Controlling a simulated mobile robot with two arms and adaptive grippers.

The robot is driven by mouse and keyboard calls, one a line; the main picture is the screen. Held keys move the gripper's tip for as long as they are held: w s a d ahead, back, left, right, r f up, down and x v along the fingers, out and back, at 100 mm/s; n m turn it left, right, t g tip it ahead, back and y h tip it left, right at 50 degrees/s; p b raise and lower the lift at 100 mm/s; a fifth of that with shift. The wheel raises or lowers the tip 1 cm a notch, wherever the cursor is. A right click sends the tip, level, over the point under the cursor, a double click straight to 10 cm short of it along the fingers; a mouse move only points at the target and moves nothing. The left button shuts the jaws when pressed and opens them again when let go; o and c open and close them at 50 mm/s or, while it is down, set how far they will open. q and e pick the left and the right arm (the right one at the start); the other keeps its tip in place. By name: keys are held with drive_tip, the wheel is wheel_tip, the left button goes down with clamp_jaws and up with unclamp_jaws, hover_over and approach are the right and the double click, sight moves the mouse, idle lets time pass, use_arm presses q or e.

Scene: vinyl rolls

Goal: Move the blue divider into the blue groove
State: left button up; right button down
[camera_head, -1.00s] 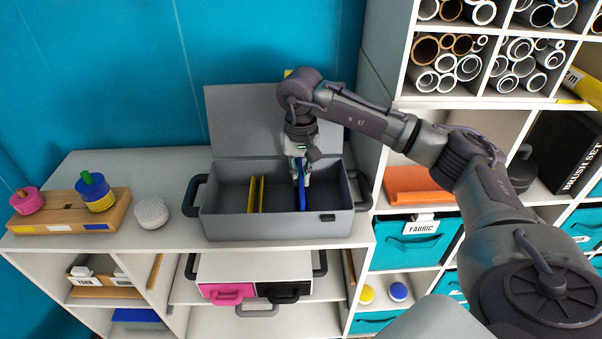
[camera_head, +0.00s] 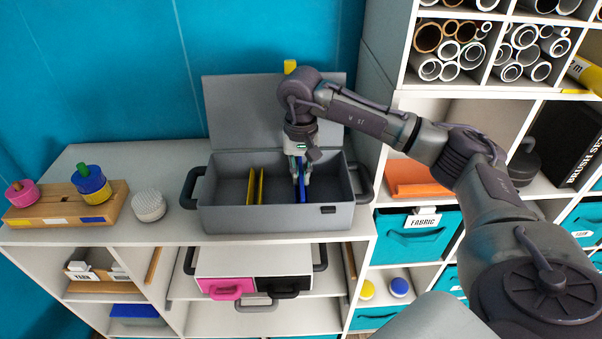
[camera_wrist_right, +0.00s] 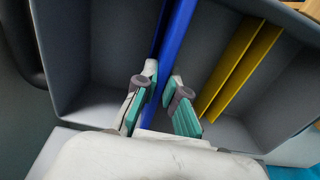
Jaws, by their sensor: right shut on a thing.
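The blue divider (camera_head: 301,185) stands inside the grey open toolbox (camera_head: 325,218), right of the middle. My right gripper (camera_head: 300,176) reaches down into the box and is shut on the divider. In the right wrist view the divider (camera_wrist_right: 177,40) runs between the two green-padded fingers (camera_wrist_right: 160,98). Its lower edge and the blue groove are hidden, so I cannot tell whether it sits in a groove. Two yellow dividers (camera_head: 256,187) stand close together left of it; they also show in the right wrist view (camera_wrist_right: 238,65). My left gripper is not in view.
The box lid (camera_head: 240,115) stands open behind it. A wooden block (camera_head: 50,213) with pink and blue-yellow pieces and a grey knobbed ball (camera_head: 149,205) lie on the white shelf top to the left. A cubby unit (camera_head: 395,130) stands close on the right.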

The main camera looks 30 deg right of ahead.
drive_tip(key=shift+f+b, duration=0.6)
drive_tip(key=shift+f, duration=0.2)
drive_tip(key=c, duration=1.2)
unclamp_jaws()
drive_tip(key=shift+r, duration=0.1)
drive_tip(key=shift+r+p, duration=2.45)
drive_tip(key=shift+r, duration=1.5)
